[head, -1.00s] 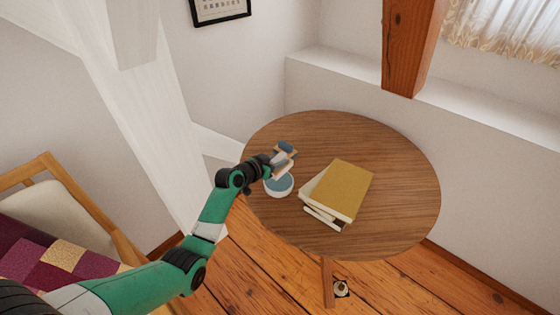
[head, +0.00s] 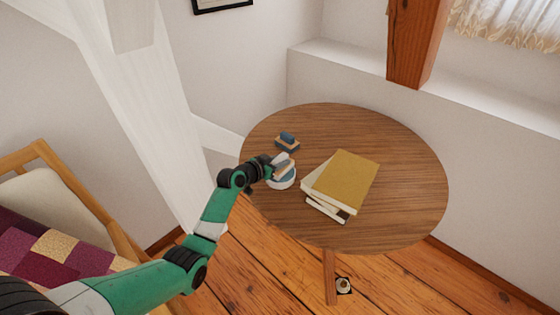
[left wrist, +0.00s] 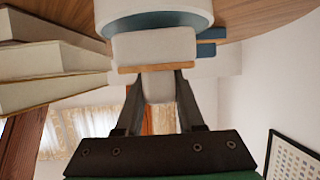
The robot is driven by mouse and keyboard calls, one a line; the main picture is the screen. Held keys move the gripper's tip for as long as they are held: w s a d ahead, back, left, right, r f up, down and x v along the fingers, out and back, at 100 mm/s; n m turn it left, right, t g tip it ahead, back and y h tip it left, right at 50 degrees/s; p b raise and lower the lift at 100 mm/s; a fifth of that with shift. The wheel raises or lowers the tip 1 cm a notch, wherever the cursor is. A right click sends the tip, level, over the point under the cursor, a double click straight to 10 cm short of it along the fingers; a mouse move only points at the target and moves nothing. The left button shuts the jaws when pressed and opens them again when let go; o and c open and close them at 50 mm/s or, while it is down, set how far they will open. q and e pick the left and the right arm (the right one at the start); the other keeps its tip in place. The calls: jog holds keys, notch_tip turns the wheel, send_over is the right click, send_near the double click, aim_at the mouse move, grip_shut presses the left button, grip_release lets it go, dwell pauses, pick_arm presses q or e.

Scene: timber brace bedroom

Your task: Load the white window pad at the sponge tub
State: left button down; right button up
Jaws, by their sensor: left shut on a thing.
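The white window pad (left wrist: 155,47) has a thin tan edge and is held between the two fingers of my left gripper (left wrist: 158,80) in the left wrist view. In the head view my left gripper (head: 279,166) is over the sponge tub (head: 284,184), a small round white tub with blue inside. The tub (left wrist: 155,17) is close behind the pad in the left wrist view. The gripper and pad partly cover the tub's opening, so I cannot tell whether the pad touches the blue inside. My right gripper is not in view.
A blue block on a tan base (head: 287,142) sits on the round wooden table (head: 400,200), just beyond the tub. A stack of books (head: 345,182) lies to the tub's right. The table's far and right parts are bare.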

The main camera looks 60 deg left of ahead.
aim_at(280, 157)
pick_arm(q)
jog(key=shift+f+b, duration=0.5)
jog(key=shift+f, duration=0.2)
dwell(1.2)
notch_tip(280, 157, up, 8)
jog(key=p, duration=0.6)
jog(key=shift+f, duration=0.35)
